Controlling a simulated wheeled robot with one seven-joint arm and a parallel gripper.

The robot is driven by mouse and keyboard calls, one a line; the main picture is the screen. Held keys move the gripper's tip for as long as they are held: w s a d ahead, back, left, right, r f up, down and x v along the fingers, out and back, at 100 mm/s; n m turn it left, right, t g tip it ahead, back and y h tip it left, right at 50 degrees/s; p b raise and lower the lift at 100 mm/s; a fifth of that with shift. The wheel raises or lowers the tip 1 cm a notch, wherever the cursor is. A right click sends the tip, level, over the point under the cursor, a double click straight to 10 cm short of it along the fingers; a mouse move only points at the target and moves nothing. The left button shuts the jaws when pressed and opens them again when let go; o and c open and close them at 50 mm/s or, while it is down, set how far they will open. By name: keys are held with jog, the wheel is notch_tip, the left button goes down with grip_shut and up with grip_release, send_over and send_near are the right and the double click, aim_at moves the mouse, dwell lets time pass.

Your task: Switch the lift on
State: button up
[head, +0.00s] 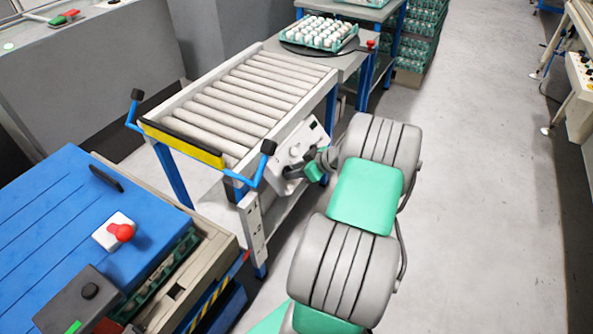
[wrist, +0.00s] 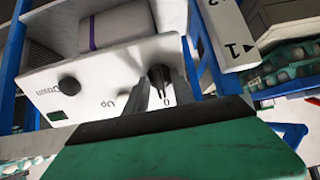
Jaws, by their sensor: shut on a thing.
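The lift's white control panel (head: 297,148) is fixed under the near right side of the roller table. In the wrist view the panel (wrist: 110,84) shows upside down, with the words Down and Up beside a black knob (wrist: 68,86). A small dark green window (wrist: 56,116) sits near that knob. My gripper (wrist: 161,80) is at the panel's right part, shut on a dark switch (wrist: 159,73). A 0 mark shows by the fingertips. The fingers hide most of the switch, and I cannot tell its setting. In the head view my gripper (head: 318,166) reaches the panel from the right.
The roller table (head: 262,101) has blue handles at its near end. A tray of white eggs (head: 322,32) stands beyond it. A blue-topped unit (head: 70,215) with a red button (head: 121,232) is at lower left. The floor (head: 475,200) to the right is clear.

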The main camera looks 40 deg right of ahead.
jog(key=shift+w+a+f, duration=0.1)
jog(key=shift+w+a, duration=0.05)
jog(key=shift+a, duration=0.1)
